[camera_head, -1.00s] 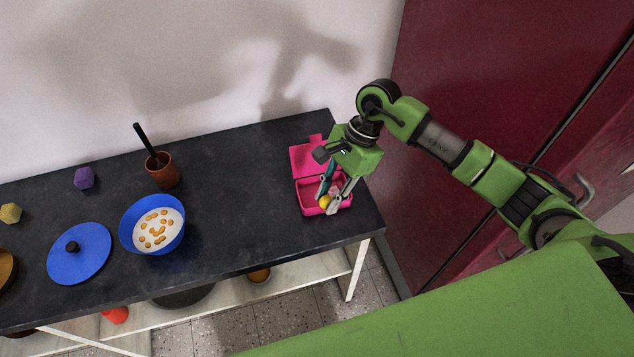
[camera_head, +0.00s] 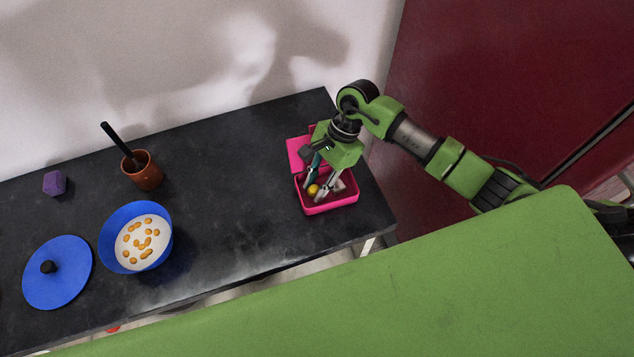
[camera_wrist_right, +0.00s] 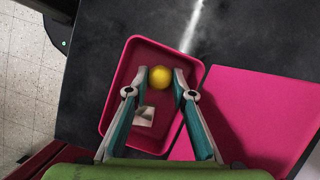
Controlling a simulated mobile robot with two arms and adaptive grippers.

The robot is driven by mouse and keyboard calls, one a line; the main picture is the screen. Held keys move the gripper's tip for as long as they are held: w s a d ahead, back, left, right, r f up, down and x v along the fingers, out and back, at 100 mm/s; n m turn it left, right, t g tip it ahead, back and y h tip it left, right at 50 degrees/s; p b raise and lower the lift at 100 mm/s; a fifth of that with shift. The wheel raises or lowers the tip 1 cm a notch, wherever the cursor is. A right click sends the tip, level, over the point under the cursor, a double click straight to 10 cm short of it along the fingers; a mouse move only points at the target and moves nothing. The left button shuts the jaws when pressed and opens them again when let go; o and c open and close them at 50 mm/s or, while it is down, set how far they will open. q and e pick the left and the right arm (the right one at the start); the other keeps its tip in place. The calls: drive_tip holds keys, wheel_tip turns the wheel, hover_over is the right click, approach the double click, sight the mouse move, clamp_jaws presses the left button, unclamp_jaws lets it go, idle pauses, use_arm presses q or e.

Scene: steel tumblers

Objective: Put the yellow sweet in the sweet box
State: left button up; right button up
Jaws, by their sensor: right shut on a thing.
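My right gripper (camera_head: 314,194) is shut on the yellow sweet (camera_head: 313,189), a small ball. The wrist view shows the sweet (camera_wrist_right: 160,77) between the two fingertips (camera_wrist_right: 160,80). The sweet box (camera_head: 332,207) is pink and open, at the right end of the dark table. Its lid (camera_head: 298,153) lies folded back behind it; the wrist view shows the lid (camera_wrist_right: 255,110) at the right. The fingers and sweet are within the box's (camera_wrist_right: 109,104) outline. I cannot tell whether the sweet touches the box floor. My left gripper is not in view.
A small pale square (camera_wrist_right: 145,116) shows in the box. A blue bowl (camera_head: 110,240) with pale, orange-dotted contents, a blue lid (camera_head: 65,285), a brown cup (camera_head: 146,175) with a black-handled tool and a purple block (camera_head: 54,183) stand to the left. The table between bowl and box is clear.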

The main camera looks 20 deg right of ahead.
drive_tip(key=shift+s+r, duration=0.1)
drive_tip(key=shift+r, duration=0.05)
drive_tip(key=shift+s+f+b, duration=0.1)
drive_tip(key=shift+f+b, duration=0.15)
drive_tip(key=shift+b, duration=0.05)
drive_tip(key=o, duration=0.6)
drive_tip(key=shift+r, duration=0.1)
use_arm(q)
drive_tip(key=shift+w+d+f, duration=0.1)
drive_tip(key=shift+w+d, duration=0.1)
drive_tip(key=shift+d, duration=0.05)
use_arm(e)
drive_tip(key=shift+d+r+p, duration=0.1)
drive_tip(key=shift+r+p, duration=0.25)
drive_tip(key=shift+p, duration=0.05)
use_arm(q)
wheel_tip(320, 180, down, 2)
drive_tip(key=b, duration=0.3)
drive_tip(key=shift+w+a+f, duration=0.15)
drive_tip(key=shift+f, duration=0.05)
use_arm(e)
drive_tip(key=v, duration=1.1)
drive_tip(key=shift+r, duration=0.35)
drive_tip(key=shift+f, duration=0.1)
